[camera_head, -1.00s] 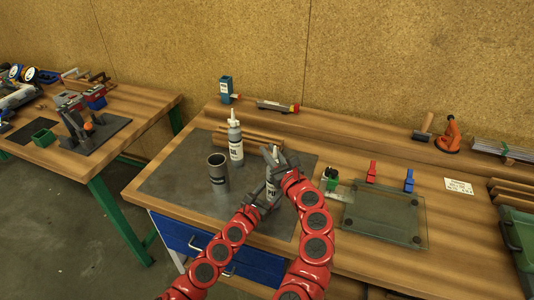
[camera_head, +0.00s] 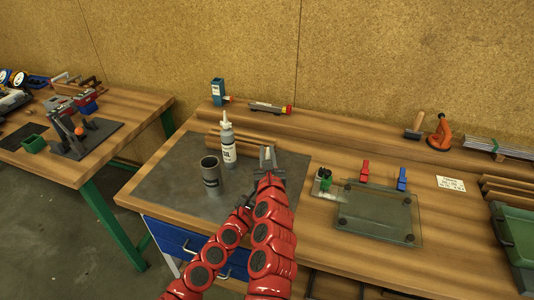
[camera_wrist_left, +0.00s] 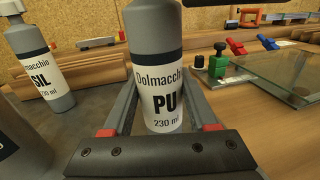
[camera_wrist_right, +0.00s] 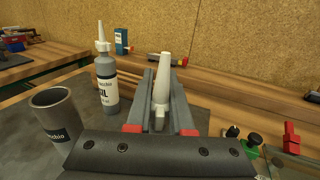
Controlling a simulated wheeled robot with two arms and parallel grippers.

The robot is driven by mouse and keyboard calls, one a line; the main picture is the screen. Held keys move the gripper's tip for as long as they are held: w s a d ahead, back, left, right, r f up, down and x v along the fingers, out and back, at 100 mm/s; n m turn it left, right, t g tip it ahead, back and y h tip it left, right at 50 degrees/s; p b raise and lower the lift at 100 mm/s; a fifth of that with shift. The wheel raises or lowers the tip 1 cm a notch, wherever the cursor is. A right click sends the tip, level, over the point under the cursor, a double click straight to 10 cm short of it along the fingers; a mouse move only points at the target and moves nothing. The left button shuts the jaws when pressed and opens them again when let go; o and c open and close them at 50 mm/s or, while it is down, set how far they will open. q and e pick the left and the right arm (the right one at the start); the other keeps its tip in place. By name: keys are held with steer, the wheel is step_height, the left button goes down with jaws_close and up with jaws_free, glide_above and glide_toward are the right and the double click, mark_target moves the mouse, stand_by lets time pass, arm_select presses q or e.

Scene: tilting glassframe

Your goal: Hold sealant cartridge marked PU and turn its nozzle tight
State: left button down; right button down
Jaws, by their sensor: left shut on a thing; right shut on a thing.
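The grey sealant cartridge marked PU (camera_wrist_left: 165,88) stands between the fingers of my left gripper (camera_wrist_left: 160,80), its label facing the left wrist camera. The left gripper is shut on it. In the head view my right arm hides the cartridge and most of the left gripper. My right gripper (camera_head: 267,156) is above the left one, with its fingers pointing toward the wall. In the right wrist view the white tapered nozzle (camera_wrist_right: 163,85) stands upright between the right fingers, and the right gripper is shut on it. The joint between nozzle and cartridge is hidden.
The cartridge marked SIL (camera_head: 227,145) stands to the left, with a grey cup (camera_head: 211,177) nearby on the dark mat (camera_head: 160,180). Wooden strips lie behind. A glass plate (camera_head: 380,212), red clamp (camera_head: 364,171) and blue clamp (camera_head: 402,179) are on the right.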

steer(key=shift+a, duration=0.1)
steer(key=c, duration=0.8)
jaws_free()
steer(key=s+d, duration=0.1)
steer(key=s, duration=1.1)
